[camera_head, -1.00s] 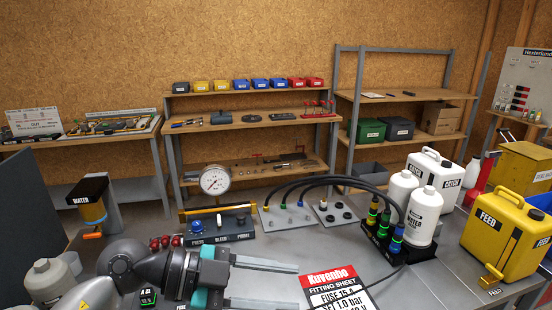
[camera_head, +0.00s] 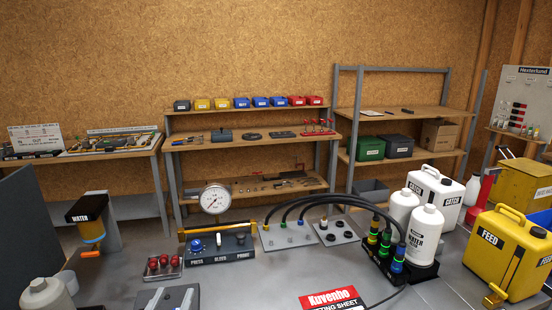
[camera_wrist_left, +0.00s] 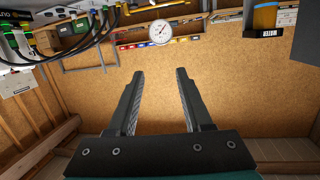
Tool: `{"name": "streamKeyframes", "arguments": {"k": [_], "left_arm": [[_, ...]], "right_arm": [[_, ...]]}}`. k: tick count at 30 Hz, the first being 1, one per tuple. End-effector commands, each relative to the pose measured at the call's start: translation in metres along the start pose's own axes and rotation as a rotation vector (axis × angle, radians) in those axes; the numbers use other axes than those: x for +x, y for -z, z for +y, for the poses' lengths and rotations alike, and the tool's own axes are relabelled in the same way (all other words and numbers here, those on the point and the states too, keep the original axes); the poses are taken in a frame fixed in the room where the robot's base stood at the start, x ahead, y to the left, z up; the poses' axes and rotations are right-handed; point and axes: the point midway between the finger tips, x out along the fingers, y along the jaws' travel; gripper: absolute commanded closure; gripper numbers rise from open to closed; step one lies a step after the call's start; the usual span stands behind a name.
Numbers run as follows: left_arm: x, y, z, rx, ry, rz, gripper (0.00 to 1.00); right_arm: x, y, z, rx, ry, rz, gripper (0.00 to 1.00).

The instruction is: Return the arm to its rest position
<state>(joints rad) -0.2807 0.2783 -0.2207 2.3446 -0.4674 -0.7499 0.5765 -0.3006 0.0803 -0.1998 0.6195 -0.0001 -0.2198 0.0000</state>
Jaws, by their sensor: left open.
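My left gripper (camera_wrist_left: 157,85) shows in the left wrist view. Its two dark fingers stand wide apart with nothing between them. Behind them is the bare particle-board wall, and the bench things appear upside down along the top of that view. In the head view, no left arm or gripper can be clearly made out over the bench. My right gripper is in neither view.
The grey bench holds a pressure gauge (camera_head: 215,198), a press panel (camera_head: 220,245), red knobs (camera_head: 164,262), a water dispenser (camera_head: 90,222), white bottles (camera_head: 425,235) and a yellow feed can (camera_head: 508,252). Shelves (camera_head: 250,133) stand behind. The fitting sheet (camera_head: 333,299) lies at the front.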

Motion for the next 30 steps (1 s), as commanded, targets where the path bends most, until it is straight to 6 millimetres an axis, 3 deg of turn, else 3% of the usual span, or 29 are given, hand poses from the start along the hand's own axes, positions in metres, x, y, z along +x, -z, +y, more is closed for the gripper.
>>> {"name": "streamKeyframes", "arguments": {"k": [1,6,12,17,26,30], "left_arm": [[-0.009,-0.026,-0.005,0.001,0.022,-0.110,0.50],[-0.054,-0.110,-0.009,0.046,0.026,-0.494,0.50],[-0.119,-0.173,0.001,0.100,-0.069,-0.840,0.50],[-0.171,-0.203,0.012,0.138,-0.184,-1.059,0.50],[-0.148,-0.288,0.019,0.149,-0.196,-1.105,0.50],[-0.139,-0.342,0.022,0.152,-0.199,-1.126,0.50]], "right_arm": [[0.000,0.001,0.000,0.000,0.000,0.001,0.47],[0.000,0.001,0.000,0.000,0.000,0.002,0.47],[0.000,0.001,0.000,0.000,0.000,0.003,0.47],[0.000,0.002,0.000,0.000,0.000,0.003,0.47],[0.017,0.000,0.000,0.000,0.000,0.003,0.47],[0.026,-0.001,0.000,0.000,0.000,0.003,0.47]]}}
